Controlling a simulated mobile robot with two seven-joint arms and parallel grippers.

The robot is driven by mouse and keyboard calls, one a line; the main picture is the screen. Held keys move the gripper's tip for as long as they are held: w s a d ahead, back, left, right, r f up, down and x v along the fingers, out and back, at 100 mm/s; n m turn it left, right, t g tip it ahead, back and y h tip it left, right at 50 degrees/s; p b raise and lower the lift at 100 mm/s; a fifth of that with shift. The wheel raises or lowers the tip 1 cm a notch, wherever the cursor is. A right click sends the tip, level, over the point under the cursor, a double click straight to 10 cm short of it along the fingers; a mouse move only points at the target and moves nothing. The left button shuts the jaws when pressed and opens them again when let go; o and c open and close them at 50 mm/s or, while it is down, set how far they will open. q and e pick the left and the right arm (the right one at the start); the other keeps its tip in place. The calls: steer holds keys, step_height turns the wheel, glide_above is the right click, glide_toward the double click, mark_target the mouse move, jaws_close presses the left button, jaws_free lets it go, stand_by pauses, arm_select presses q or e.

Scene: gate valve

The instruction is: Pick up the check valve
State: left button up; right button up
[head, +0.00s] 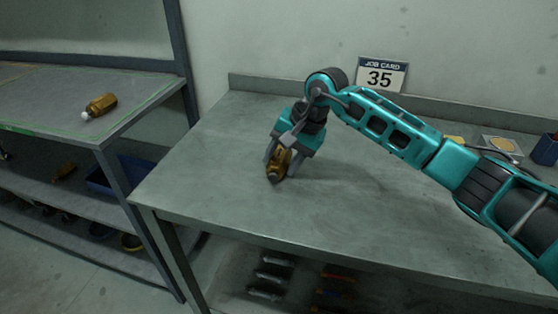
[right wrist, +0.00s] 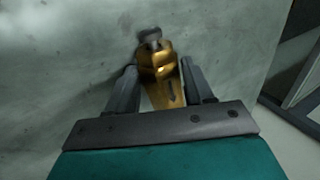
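A brass valve body (head: 279,163) with a dark grey end lies on the grey workbench, and I take it for the check valve. In the right wrist view the brass valve (right wrist: 160,72) shows a dark arrow mark on its side and a grey fitting at its far end. My right gripper (head: 279,157) points down over it, with one finger on each side. In the right wrist view the right gripper's fingers (right wrist: 158,78) stand apart, with narrow gaps seeming to show beside the brass. The palm hides its near end. My left gripper is not in view.
The workbench (head: 200,160) is clear around the valve. Another brass piece with a white tip (head: 101,104) lies on the left shelf unit. A blue container (head: 545,149) is at the right edge.

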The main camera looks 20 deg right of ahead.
steer(key=c, duration=0.9)
jaws_close()
steer(key=shift+r, duration=0.1)
